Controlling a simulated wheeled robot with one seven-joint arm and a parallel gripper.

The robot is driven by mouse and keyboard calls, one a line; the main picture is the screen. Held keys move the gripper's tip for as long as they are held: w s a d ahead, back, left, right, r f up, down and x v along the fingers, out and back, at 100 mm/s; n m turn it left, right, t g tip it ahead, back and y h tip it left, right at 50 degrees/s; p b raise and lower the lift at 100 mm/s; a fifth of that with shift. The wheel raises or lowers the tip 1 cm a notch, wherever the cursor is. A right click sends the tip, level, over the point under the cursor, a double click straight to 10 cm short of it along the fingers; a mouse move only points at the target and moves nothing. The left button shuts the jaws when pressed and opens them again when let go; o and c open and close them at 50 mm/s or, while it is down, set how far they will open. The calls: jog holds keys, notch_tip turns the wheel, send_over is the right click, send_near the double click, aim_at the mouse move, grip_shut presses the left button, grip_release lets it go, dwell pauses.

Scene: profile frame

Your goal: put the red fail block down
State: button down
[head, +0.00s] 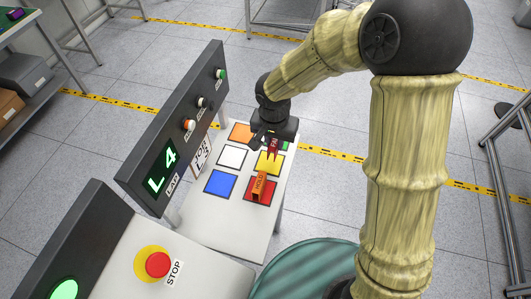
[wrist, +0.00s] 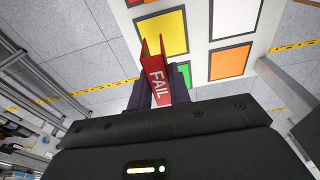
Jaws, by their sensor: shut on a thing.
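The red fail block (wrist: 157,78) is between the two dark fingers of my gripper (wrist: 155,97) in the wrist view, with its white FAIL lettering showing. In the head view the red block (head: 273,148) hangs under my gripper (head: 272,136), over the right column of coloured squares. Behind it in the wrist view are the yellow square (wrist: 172,33) and the partly hidden green square (wrist: 184,70). The head view also shows the yellow square (head: 268,166) and a sliver of the green square (head: 287,145). I cannot tell the block's exact height over the board.
An orange HOLD block (head: 260,185) sits on the red square (head: 270,196). Orange (head: 238,131), white (head: 232,158) and blue (head: 220,184) squares look empty. A dark panel (head: 150,150) reading L 4 stands left of the board; a red STOP button (head: 158,265) is nearer.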

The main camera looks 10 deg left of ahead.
aim_at(270, 152)
jog(key=shift+s+a+f, duration=0.1)
jog(key=shift+a+f, duration=0.1)
jog(key=shift+f, duration=0.45)
jog(key=shift+a+f, duration=0.15)
jog(key=shift+a, duration=0.1)
jog(key=shift+s+a, duration=0.2)
jog(key=shift+f, duration=1.85)
jog(key=shift+d, duration=0.1)
jog(key=shift+w+f, duration=0.1)
jog(key=c, duration=1.3)
grip_release()
jog(key=shift+w, duration=0.2)
